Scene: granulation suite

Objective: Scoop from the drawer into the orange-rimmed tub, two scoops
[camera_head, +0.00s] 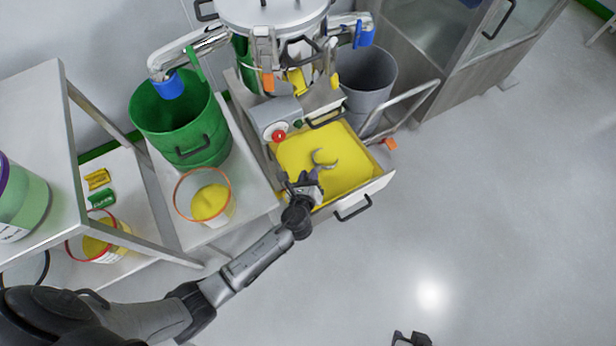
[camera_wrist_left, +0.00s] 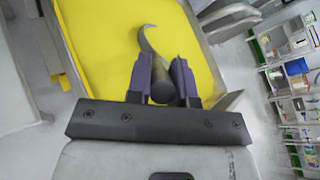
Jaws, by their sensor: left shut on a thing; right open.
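The open drawer (camera_head: 376,186) is filled with yellow powder (camera_head: 345,172); the powder also fills much of the left wrist view (camera_wrist_left: 100,45). My left gripper (camera_head: 312,174) is shut on the dark handle of the scoop (camera_head: 326,158), over the drawer's front left part. The scoop's curved grey edge (camera_wrist_left: 147,42) shows against the powder; whether it touches or holds powder I cannot tell. The orange-rimmed tub (camera_head: 178,190) stands left of the drawer with some yellow powder inside. My right gripper (camera_head: 411,338) is open at the bottom edge, far from the drawer, only partly in view.
A green bin (camera_head: 190,135) stands behind the tub. A grey bin (camera_head: 370,75) stands behind the drawer. A machine with a red button (camera_head: 279,135) rises at the drawer's back. Floor at right is clear.

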